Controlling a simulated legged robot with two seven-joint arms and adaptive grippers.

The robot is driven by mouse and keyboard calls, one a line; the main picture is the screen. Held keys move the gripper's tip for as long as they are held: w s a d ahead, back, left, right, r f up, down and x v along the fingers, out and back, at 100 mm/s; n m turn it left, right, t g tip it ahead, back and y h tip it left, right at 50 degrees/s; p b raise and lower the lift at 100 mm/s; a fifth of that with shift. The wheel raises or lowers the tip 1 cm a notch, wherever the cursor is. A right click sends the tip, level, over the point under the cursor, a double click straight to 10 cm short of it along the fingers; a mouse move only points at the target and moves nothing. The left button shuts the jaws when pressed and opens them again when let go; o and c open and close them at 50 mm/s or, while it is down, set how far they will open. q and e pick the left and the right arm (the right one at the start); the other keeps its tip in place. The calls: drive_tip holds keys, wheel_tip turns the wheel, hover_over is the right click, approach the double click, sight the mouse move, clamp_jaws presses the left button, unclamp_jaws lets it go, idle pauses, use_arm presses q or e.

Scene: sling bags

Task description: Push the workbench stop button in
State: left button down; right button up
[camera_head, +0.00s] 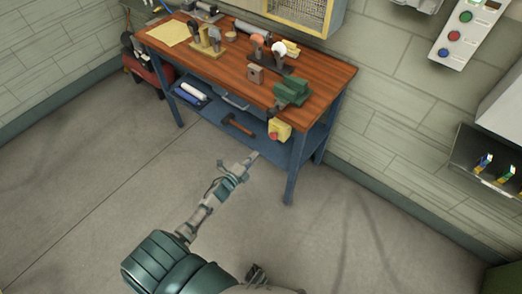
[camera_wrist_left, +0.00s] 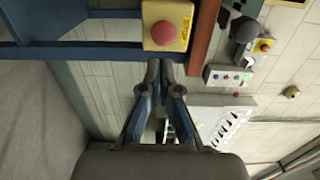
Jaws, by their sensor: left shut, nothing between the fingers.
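The workbench (camera_head: 318,86) has a wooden top and blue legs. The stop button is a red knob (camera_head: 274,136) on a yellow box (camera_head: 282,128) at the bench's front right, just below the top. In the left wrist view the red button (camera_wrist_left: 164,32) and its yellow box (camera_wrist_left: 182,12) sit at the top centre. My left gripper (camera_head: 252,158) is shut and empty, its tips a little short of the button in the head view. The closed fingertips (camera_wrist_left: 160,66) also show just below the yellow box in the wrist view. No contact with the button shows.
A green vise (camera_head: 292,90) stands on the bench top above the box. A hammer (camera_head: 238,125) lies on the blue lower shelf. A wall panel (camera_head: 460,32) with coloured buttons hangs at the upper right. The floor in front is clear.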

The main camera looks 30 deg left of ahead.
use_arm(q)
drive_tip(key=s+d+f+n+g+y, duration=0.1)
drive_tip(key=s+d+f+n+g, duration=0.3)
drive_tip(key=s+f, duration=0.55)
drive_tip(key=s+d+f+n+g+y, duration=0.15)
drive_tip(key=s+f+n+g, duration=0.45)
drive_tip(key=f, duration=0.6)
drive_tip(key=s+d+f+n+g, duration=0.3)
drive_tip(key=s+d+f, duration=0.2)
drive_tip(key=s, duration=0.5)
drive_tip(key=s+d+f+n+g+h+p, duration=0.1)
drive_tip(key=s+d+f+n+g, duration=0.2)
drive_tip(key=s, duration=0.7)
wheel_tip(320, 180, down, 2)
drive_tip(key=shift+d+f+n, duration=0.1)
drive_tip(key=shift+d+n, duration=0.3)
drive_tip(key=shift+d, duration=0.8)
use_arm(e)
drive_tip(key=s+f, duration=0.2)
drive_tip(key=f, duration=0.1)
drive_tip(key=shift+s+a, duration=0.15)
drive_tip(key=shift+s, duration=0.05)
